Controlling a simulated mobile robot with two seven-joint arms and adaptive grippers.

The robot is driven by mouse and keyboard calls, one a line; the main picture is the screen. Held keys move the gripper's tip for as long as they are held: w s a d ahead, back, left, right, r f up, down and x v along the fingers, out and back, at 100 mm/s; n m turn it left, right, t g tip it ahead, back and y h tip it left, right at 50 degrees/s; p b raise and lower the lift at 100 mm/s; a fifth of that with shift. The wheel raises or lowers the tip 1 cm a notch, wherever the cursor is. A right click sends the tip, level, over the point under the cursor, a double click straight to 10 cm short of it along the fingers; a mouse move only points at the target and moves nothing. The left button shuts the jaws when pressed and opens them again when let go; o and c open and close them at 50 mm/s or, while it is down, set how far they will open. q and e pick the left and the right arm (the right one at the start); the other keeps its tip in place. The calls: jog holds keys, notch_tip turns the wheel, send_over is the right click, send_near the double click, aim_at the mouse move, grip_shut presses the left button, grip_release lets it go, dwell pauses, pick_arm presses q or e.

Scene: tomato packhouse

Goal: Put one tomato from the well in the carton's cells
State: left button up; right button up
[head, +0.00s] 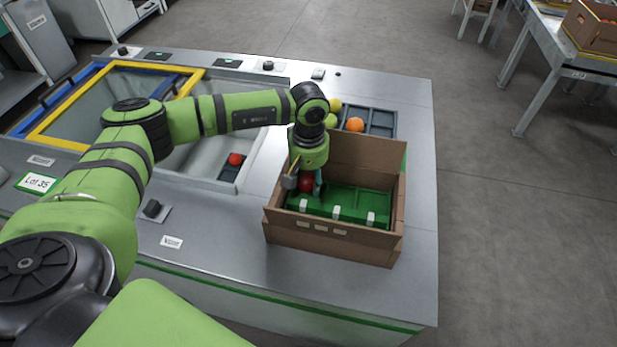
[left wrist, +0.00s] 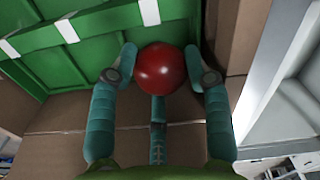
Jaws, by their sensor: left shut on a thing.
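My left gripper (head: 304,184) reaches down inside the cardboard carton (head: 335,242), near its left side. It is shut on a red tomato (left wrist: 161,68), which also shows in the head view (head: 306,184). In the left wrist view the teal fingers are around the tomato. Green cells (left wrist: 45,50) with white clips fill the carton's floor. The tomato is beside or over the left end of the cells; I cannot tell if it touches them. My right gripper is not in view.
The carton's flaps and walls stand up around the gripper. Behind the carton, a grey divided tray (head: 381,122) has an orange tomato (head: 355,125) and yellow ones (head: 334,106) by it. A yellow frame (head: 60,118) and a blue frame lie over the well's left part. The counter's right side is clear.

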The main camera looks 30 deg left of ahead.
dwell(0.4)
pick_arm(q)
jog(key=o, duration=0.9)
jog(key=c, duration=0.3)
jog(key=shift+c, duration=0.2)
jog(key=shift+r+p, duration=1.9)
jog(key=shift+r, duration=1.1)
